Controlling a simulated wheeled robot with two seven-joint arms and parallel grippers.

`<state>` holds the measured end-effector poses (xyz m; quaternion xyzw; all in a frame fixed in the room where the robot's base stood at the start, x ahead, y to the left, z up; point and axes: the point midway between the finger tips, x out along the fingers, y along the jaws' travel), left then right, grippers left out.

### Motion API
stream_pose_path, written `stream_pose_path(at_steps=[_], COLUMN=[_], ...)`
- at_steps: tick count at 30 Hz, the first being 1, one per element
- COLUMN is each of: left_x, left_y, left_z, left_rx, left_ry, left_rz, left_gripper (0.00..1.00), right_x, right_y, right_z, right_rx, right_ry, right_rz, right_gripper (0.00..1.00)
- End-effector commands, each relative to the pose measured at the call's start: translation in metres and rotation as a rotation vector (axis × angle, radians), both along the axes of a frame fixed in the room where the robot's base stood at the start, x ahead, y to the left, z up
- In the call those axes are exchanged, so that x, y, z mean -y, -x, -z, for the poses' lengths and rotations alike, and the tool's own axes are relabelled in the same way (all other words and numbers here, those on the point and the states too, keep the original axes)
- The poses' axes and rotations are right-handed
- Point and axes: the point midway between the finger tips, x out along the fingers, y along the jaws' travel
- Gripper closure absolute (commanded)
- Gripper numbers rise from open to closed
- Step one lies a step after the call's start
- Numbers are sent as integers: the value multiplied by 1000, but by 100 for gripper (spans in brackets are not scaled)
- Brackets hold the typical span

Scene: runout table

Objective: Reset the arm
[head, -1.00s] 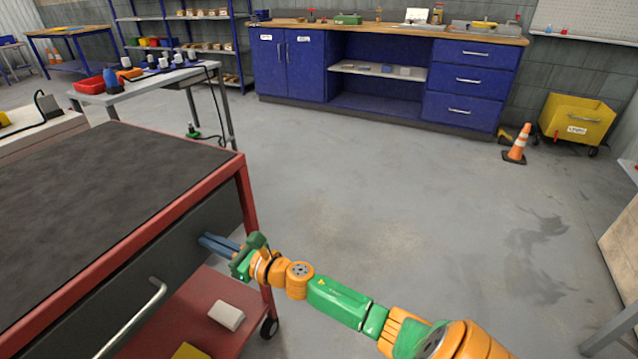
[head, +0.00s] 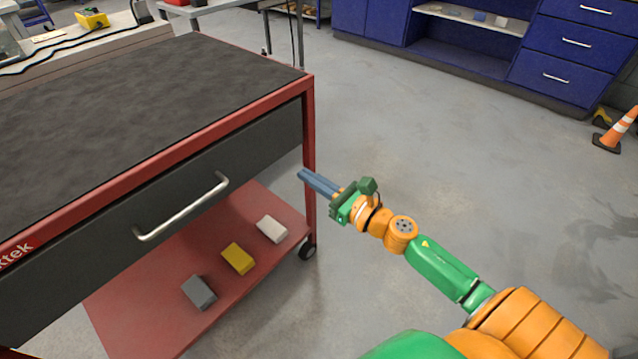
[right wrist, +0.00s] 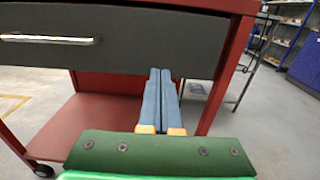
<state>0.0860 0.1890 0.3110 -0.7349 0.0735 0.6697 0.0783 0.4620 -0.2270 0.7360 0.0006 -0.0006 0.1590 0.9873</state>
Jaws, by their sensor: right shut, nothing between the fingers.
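My right arm reaches in from the lower right in the head view. Its gripper (head: 305,176) is shut with nothing in it, the blue-grey fingers pointing left toward the front right corner post of a red cart (head: 308,140). In the right wrist view the two fingers (right wrist: 160,76) lie together in front of the cart's dark drawer (right wrist: 120,45). I cannot tell whether the fingertips touch the cart. The drawer looks closed and has a metal bar handle (head: 182,207). My left gripper does not show.
The cart's lower shelf (head: 150,310) holds a white block (head: 272,229), a yellow block (head: 238,258) and a grey block (head: 199,292). Blue cabinets (head: 470,48) line the back. An orange cone (head: 615,131) stands at right. The floor between (head: 430,130) is clear.

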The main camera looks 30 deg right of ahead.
Motion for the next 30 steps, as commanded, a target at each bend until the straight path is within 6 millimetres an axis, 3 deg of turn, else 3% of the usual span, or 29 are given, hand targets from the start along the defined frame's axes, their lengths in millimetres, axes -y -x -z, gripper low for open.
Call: stream_pose_path(at_steps=[4,9,11,14,16,18,21,24,27,30], left_x=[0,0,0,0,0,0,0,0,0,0], left_y=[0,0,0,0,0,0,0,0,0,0], left_z=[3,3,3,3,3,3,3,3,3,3], left_rx=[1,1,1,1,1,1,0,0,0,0], left_ry=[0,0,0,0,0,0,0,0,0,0], left_rz=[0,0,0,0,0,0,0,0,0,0], left_gripper=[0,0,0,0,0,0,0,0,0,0], right_x=[5,7,12,35,54,62,56,39,17,-5], right_y=[16,20,20,23,39,70,129,192,250,304], right_z=[2,1,11,68,135,205,289,348,386,410], right_rx=[-1,-3,-39,-226,-413,-579,-740,-809,-812,-765], right_ry=[-1,-4,-58,-358,-695,-1039,-1462,-1775,-1993,-2145], right_rz=[0,2,24,158,333,541,866,1182,1478,1759], right_gripper=[100,100,100,100,100,100,100,100,100,100])
